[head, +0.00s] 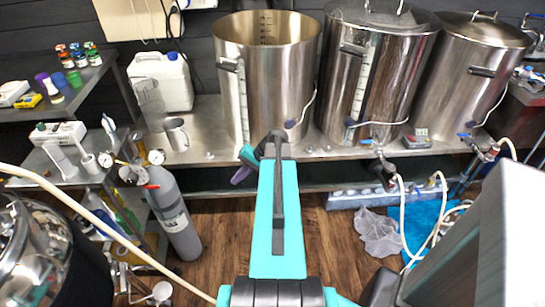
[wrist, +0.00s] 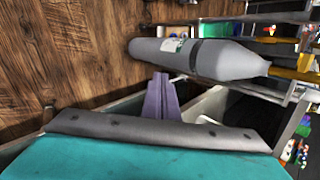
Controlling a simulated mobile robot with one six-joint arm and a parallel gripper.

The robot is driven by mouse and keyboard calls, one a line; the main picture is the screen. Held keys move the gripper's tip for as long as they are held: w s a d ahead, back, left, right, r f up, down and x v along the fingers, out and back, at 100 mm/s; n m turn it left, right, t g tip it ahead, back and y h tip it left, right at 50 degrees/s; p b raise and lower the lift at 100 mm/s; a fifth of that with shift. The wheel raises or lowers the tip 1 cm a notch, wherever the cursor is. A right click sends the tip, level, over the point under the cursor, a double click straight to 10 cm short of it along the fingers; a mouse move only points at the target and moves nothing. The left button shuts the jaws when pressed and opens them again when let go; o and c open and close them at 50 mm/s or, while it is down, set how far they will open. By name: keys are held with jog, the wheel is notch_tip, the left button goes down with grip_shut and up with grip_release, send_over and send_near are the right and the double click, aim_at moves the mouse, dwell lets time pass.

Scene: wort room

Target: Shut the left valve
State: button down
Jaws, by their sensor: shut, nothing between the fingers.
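Three steel kettles stand on a steel bench; the left kettle (head: 262,85) is open. My arm reaches up the middle of the head view to the foot of this kettle, where my gripper (head: 240,176) shows as a small purple tip below the bench edge. In the wrist view my gripper (wrist: 160,97) is shut and empty, its purple fingers together. I cannot make out a valve on the left kettle; my arm covers that spot. A blue-handled valve (head: 368,142) shows under the middle kettle and another (head: 465,137) under the right kettle.
A grey gas cylinder (head: 173,212) stands left of my arm; it also shows close to my fingers in the wrist view (wrist: 200,58). A white jug (head: 163,80) and steel pitcher (head: 176,135) stand left of the kettle. Hoses hang at right.

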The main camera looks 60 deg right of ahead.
jog(key=s+d+r+m+t+h+b, duration=0.1)
jog(key=s+d+r, duration=0.3)
jog(key=s+d, duration=0.4)
jog(key=s+d+r+m+t+h+b, duration=0.2)
jog(key=s+d+r+m+h, duration=0.1)
jog(key=s+d, duration=0.5)
jog(key=d+r, duration=0.1)
jog(key=d, duration=0.2)
jog(key=shift+s, duration=0.25)
jog(key=shift+w+a, duration=0.1)
jog(key=shift+w+r+p+x, duration=0.15)
jog(key=shift+w+r+x, duration=0.2)
jog(key=shift+x, duration=1.75)
jog(key=shift+w+r+p+x, duration=0.15)
jog(key=shift+w+r+x, duration=0.2)
jog(key=shift+x, duration=1.8)
jog(key=shift+w+r+p+x, duration=0.15)
jog(key=shift+w+r+x, duration=0.2)
jog(key=shift+x, duration=1.75)
jog(key=shift+a, duration=0.1)
